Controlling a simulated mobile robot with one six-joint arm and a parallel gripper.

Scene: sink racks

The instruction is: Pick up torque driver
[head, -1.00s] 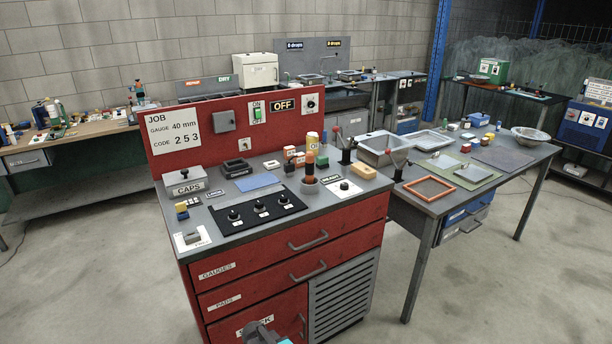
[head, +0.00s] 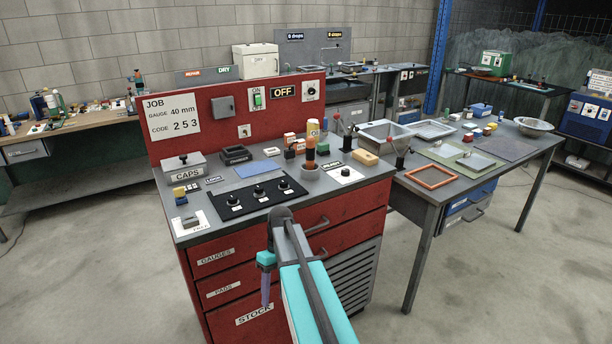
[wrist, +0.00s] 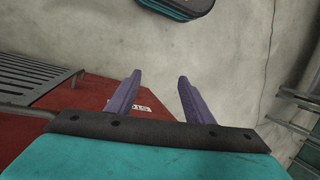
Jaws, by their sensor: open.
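My gripper (head: 265,292) hangs in front of the cabinet's drawers, below the worktop, well apart from that tool. In the wrist view my gripper (wrist: 158,82) shows two purple fingers spread apart with nothing between them. The tool does not show in the wrist view.
The red cabinet (head: 215,262) carries a black knob panel (head: 262,198), a CAPS box (head: 185,168), a yellow block (head: 366,157) and small blocks near the tool. A red back panel (head: 200,125) rises behind. A grey table (head: 425,195) adjoins right. The floor in front is clear.

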